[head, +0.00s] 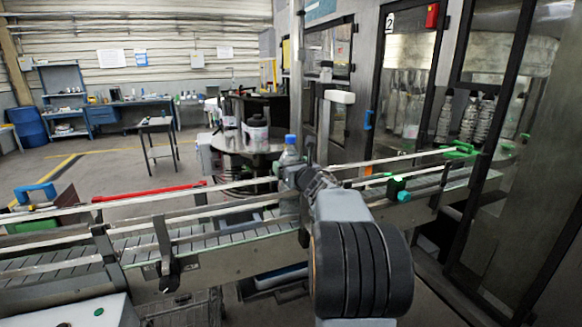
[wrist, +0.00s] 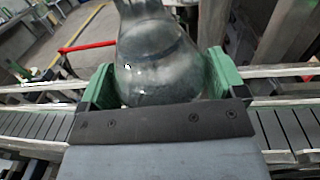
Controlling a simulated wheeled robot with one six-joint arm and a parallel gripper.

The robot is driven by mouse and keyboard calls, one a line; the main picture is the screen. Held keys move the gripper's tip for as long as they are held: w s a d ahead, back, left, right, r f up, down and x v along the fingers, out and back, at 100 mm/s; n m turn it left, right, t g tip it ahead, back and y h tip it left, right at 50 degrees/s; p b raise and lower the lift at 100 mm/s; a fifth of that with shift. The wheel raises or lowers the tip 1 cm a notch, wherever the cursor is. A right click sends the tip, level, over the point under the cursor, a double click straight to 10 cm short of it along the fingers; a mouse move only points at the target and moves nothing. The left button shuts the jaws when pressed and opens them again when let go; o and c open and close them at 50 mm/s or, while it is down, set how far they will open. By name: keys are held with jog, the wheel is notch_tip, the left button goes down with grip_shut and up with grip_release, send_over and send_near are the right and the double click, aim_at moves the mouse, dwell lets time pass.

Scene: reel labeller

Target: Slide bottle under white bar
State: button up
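The clear bottle with a blue cap (head: 290,150) stands at the conveyor, between the guide rails. My gripper (head: 292,178) reaches it from the near side. In the wrist view the bottle (wrist: 157,62) fills the space between my green finger pads (wrist: 158,82), which appear to press on both its sides. Its cap is out of that view. A short white bar (head: 340,96) sits on top of an upright post, right of the bottle and higher than its cap. Long off-white rails (head: 400,158) also run along the conveyor. My gripper hides the bottle's lower part in the head view.
The slatted conveyor (head: 60,262) runs left to right. Green and black clamps (head: 397,187) sit on the rail at right. A round machine table (head: 235,143) stands behind the bottle. Glass machine doors (head: 405,85) close off the right. A red bar (head: 150,192) lies behind the conveyor.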

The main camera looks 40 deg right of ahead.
jog(key=c, duration=1.2)
jog(key=s+d+p, duration=0.1)
jog(key=d, duration=0.4)
jog(key=s+d, duration=0.1)
jog(key=d, duration=0.4)
jog(key=s+d+p, duration=0.1)
jog(key=s+d, duration=0.1)
jog(key=d, duration=0.4)
jog(key=shift+p, duration=0.35)
jog(key=shift+c, duration=0.2)
dwell(0.3)
jog(key=shift+b, duration=0.45)
dwell(0.3)
jog(key=o, duration=1.5)
jog(key=shift+s, duration=0.1)
jog(key=shift+c, duration=0.2)
jog(key=s+a+b, duration=0.2)
jog(key=s+b, duration=0.3)
jog(key=s, duration=0.8)
jog(key=shift+s+a, duration=0.25)
jog(key=shift+s, duration=0.05)
jog(key=shift+m, duration=0.3)
